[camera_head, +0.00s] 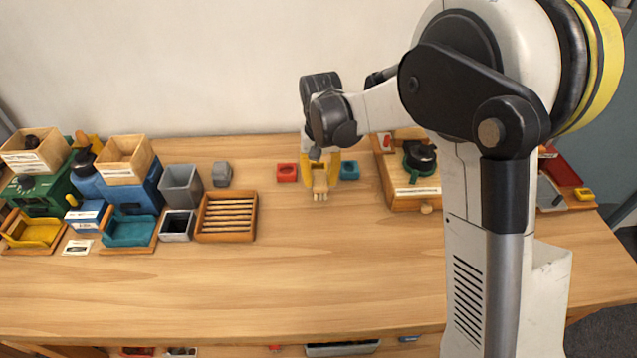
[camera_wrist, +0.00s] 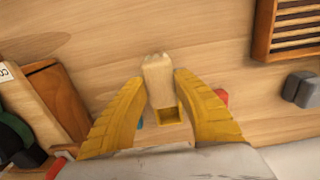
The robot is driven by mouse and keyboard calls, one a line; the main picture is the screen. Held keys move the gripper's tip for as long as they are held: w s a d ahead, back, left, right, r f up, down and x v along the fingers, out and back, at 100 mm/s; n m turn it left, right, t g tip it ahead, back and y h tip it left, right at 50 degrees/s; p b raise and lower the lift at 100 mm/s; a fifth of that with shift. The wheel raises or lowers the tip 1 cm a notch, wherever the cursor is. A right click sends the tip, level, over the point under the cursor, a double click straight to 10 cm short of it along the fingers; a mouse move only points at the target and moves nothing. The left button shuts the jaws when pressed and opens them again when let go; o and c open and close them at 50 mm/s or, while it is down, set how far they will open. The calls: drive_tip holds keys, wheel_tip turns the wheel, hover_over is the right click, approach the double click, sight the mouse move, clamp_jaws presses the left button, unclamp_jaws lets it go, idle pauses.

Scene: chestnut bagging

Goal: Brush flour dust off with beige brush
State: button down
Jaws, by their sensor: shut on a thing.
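My gripper (camera_head: 320,178) has yellow fingers and is shut on the beige brush (camera_head: 320,184), above the middle of the table. In the wrist view the brush (camera_wrist: 157,78) lies between the two fingertips (camera_wrist: 158,80). A square yellow holder (camera_wrist: 167,115) shows close by the brush's near end; I cannot tell whether they touch. A red holder (camera_head: 287,172) is left of my gripper and a teal holder (camera_head: 349,171) is right of it in the head view. I cannot make out flour dust in either view.
A slatted wooden tray (camera_head: 227,236) and a grey block (camera_head: 222,174) stand to the left, with bins and boxes beyond. A wooden stand (camera_head: 408,204) with a dark pot (camera_head: 421,157) is to the right. The front middle of the table (camera_head: 300,285) is clear.

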drive_tip(key=shift+w+r+p, duration=0.15)
drive_tip(key=shift+r+p, duration=0.3)
drive_tip(key=shift+r, duration=0.4)
drive_tip(key=shift+r+p, duration=1.05)
drive_tip(key=shift+r, duration=0.6)
